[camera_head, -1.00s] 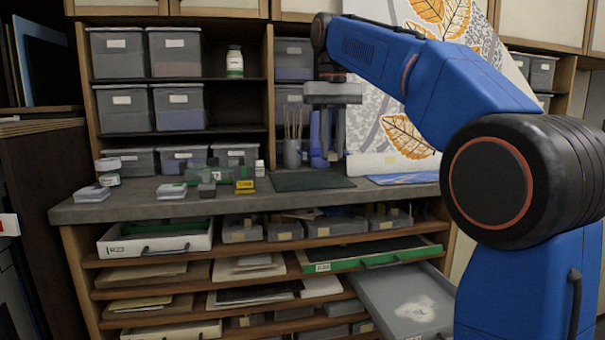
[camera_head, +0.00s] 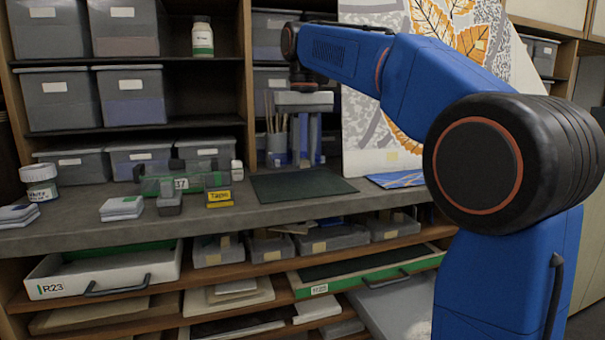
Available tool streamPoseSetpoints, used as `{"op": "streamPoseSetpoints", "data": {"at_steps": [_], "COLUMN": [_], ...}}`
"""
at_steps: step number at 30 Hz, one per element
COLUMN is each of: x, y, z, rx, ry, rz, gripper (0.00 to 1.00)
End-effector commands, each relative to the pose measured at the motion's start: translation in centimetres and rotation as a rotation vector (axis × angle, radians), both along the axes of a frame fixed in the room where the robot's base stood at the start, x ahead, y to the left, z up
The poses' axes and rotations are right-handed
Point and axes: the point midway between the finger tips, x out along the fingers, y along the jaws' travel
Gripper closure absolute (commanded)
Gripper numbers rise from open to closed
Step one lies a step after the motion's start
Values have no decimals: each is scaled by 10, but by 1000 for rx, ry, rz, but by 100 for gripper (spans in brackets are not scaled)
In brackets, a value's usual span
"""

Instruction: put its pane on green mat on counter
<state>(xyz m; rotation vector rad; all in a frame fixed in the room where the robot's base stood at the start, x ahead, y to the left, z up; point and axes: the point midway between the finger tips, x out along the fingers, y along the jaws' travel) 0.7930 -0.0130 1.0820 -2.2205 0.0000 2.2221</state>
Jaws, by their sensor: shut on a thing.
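The dark green mat (camera_head: 302,187) lies flat and bare on the grey counter (camera_head: 225,216), right of its middle. My gripper (camera_head: 305,162) points straight down above or behind the mat's far edge. Its grey fingers are shut on a thin thing, taken to be the pane, which is hard to make out. Blue shows between and beside the fingers; I cannot tell whether this is the pane or something behind it. I cannot tell how high the fingertips are above the counter.
A yellow Tape box (camera_head: 219,198), a green-and-clear case (camera_head: 185,183), a jar (camera_head: 39,182) and small stacks stand left of the mat. A cup of brushes (camera_head: 275,148) stands behind. A blue patterned sheet (camera_head: 400,180) lies to the right. Several drawers are pulled out below, one labelled R23 (camera_head: 100,273).

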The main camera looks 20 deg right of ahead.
Motion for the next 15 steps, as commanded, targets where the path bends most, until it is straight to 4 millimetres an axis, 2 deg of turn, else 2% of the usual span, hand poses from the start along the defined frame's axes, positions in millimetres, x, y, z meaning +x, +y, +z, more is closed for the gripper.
{"op": "streamPoseSetpoints", "data": {"at_steps": [5, 12, 15], "x": [0, -1, 0], "y": [0, 0, 0], "z": [-13, -43, -48], "rx": [0, 0, 0], "ry": [0, 0, -1], "rz": [0, 0, 0], "gripper": [100, 100, 100]}}
